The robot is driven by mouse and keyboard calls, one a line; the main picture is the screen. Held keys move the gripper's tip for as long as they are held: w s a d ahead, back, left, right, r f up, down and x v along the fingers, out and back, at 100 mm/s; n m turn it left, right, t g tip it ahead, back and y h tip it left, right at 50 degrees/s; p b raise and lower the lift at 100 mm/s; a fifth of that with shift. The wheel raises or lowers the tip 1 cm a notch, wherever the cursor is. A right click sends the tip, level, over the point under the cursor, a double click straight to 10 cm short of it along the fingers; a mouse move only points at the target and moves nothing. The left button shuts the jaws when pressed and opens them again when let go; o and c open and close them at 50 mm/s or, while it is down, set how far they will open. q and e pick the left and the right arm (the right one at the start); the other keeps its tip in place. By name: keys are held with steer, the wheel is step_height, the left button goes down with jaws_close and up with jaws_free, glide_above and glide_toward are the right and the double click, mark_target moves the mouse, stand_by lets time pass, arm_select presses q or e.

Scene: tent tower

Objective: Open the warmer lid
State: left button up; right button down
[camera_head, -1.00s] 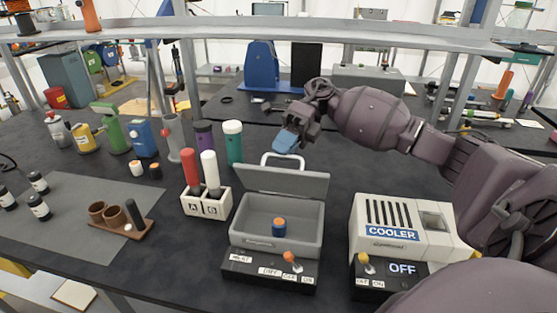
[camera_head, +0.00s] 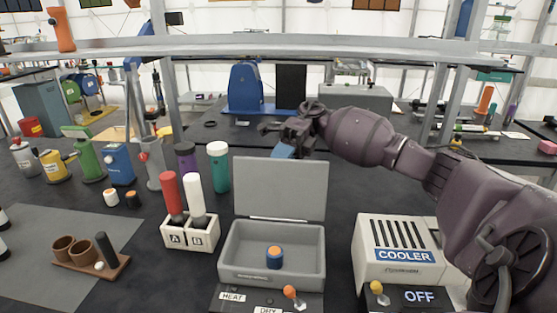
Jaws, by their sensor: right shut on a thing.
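The warmer is a grey box (camera_head: 255,270) on the bench, and its lid (camera_head: 282,190) stands about upright at the back. A container with an orange rim and a dark blue middle (camera_head: 274,257) sits inside the box. My right gripper (camera_head: 286,150) is at the lid's top edge, behind it. Its blue fingertips are partly hidden by the lid. It is shut on the lid handle, which the lid hides. My left gripper is out of view.
A white cooler (camera_head: 395,245) reading OFF stands to the right. A white holder (camera_head: 188,235) with a red and a white tube is just left of the warmer. Switches (camera_head: 290,292) sit in front. A shelf rail (camera_head: 280,46) crosses above.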

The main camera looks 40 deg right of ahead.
steer(key=shift+s+a+f+g, duration=0.15)
steer(key=shift+f+g, duration=0.15)
steer(key=shift+f, duration=0.65)
steer(key=c, duration=1.3)
jaws_free()
steer(key=shift+o, duration=0.7)
steer(key=shift+r, duration=0.3)
steer(key=shift+w+r, duration=0.1)
steer(key=shift+w, duration=0.1)
steer(key=shift+r, duration=0.1)
steer(key=b+v, duration=0.2)
steer(key=v, duration=0.9)
steer(key=shift+s, duration=0.15)
